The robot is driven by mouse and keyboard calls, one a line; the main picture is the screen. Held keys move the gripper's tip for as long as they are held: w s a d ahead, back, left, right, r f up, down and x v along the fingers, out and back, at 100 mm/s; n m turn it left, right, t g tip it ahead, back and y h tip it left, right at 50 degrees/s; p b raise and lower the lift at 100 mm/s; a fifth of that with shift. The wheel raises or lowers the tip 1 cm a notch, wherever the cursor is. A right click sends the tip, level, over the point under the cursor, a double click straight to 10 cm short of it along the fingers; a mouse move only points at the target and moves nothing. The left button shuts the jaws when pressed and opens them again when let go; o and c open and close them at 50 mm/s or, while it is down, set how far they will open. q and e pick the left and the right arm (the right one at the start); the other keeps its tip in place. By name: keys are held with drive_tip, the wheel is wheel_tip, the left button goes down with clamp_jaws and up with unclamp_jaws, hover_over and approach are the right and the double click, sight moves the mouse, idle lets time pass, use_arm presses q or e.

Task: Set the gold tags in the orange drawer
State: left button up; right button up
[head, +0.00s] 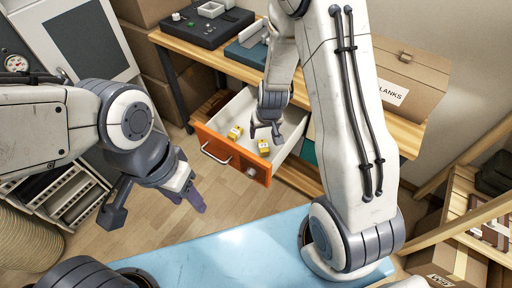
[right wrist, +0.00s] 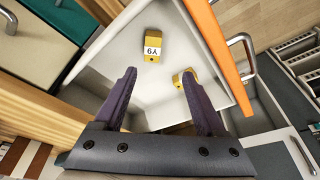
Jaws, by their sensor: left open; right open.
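The orange drawer (head: 232,150) is pulled open; its pale inside holds small gold tags. One gold tag (head: 236,132) lies toward the left and another (head: 264,146) lies near the right gripper. In the right wrist view, a gold tag with a white label (right wrist: 153,46) lies beyond the fingers, and another (right wrist: 184,76) is partly hidden by the right finger. My right gripper (head: 265,132) is open above the drawer, with nothing visible held between its fingers (right wrist: 160,100). My left gripper (head: 155,204) is open and empty, left of the drawer.
A cardboard box (head: 408,80) stands on the bench at right. A blue surface (head: 240,250) lies in front. Wooden floor (head: 130,235) is clear left of the drawer.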

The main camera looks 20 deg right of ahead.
drive_tip(key=s+a+r+n+g+y, duration=0.2)
drive_tip(key=s+a+r+n, duration=0.4)
drive_tip(key=s+a+r, duration=0.95)
drive_tip(key=s+d+r+n+g, duration=0.1)
drive_tip(key=s+r+n, duration=0.1)
drive_tip(key=s, duration=0.7)
drive_tip(key=shift+s+d+r+h, duration=0.3)
drive_tip(key=shift+r+h, duration=0.1)
drive_tip(key=shift+r, duration=0.5)
